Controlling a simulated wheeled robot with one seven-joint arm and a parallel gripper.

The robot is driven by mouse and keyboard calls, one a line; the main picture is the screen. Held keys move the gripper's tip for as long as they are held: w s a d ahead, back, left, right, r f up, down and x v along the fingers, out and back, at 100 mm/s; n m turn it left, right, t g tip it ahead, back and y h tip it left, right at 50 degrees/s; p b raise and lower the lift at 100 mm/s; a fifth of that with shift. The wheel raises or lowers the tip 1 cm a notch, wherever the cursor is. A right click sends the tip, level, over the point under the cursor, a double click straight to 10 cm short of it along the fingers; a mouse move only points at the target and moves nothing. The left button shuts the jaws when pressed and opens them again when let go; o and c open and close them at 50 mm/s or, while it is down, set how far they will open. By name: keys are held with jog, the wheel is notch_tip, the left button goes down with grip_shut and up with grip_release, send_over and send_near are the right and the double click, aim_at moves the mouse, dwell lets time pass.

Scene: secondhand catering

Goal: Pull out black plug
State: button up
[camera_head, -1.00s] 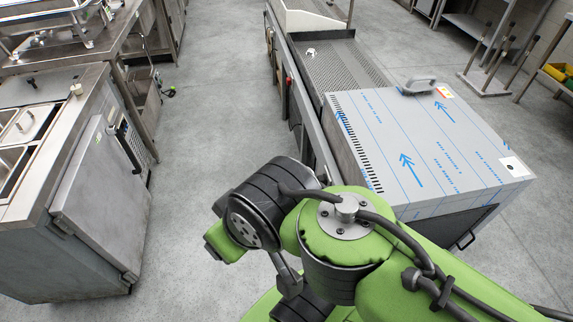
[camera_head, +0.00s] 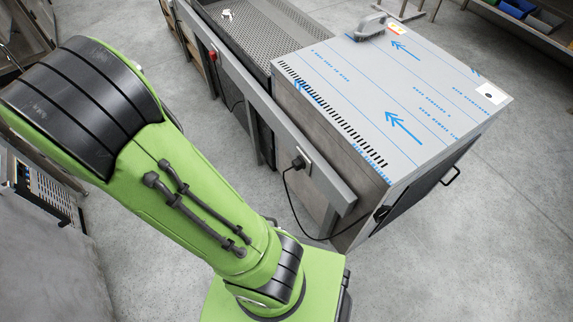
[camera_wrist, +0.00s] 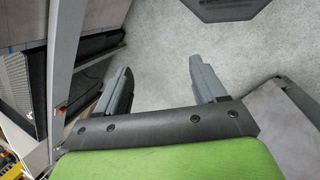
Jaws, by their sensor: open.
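The black plug (camera_head: 299,162) sits in a socket plate on the side rail of the grey metal counter. A black cable hangs from it in a loop and runs right toward the steel box's lower corner. My gripper (camera_wrist: 160,88) shows in the wrist view, its two grey fingers wide apart with bare floor between them. It holds nothing. The plug cannot be made out in the wrist view. In the head view my green arm reaches across the left and the gripper itself is out of sight.
The rail (camera_head: 325,181) runs along the counter front, with a red button (camera_head: 213,55) farther back. Concrete floor (camera_head: 215,130) lies open between arm and counter.

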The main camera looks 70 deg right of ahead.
jog(key=s+d+f+g+h+b, duration=0.1)
jog(key=d+f+g+b, duration=0.15)
jog(key=d+f, duration=0.4)
jog(key=n+g+h+b, duration=0.7)
jog(key=n+h, duration=0.2)
send_near(294, 167)
jog(key=shift+s+d, duration=0.25)
jog(key=shift+d, duration=0.2)
jog(key=x, duration=0.9)
jog(key=shift+r, duration=0.1)
jog(key=shift+c, duration=0.3)
grip_shut()
jog(key=v, duration=0.6)
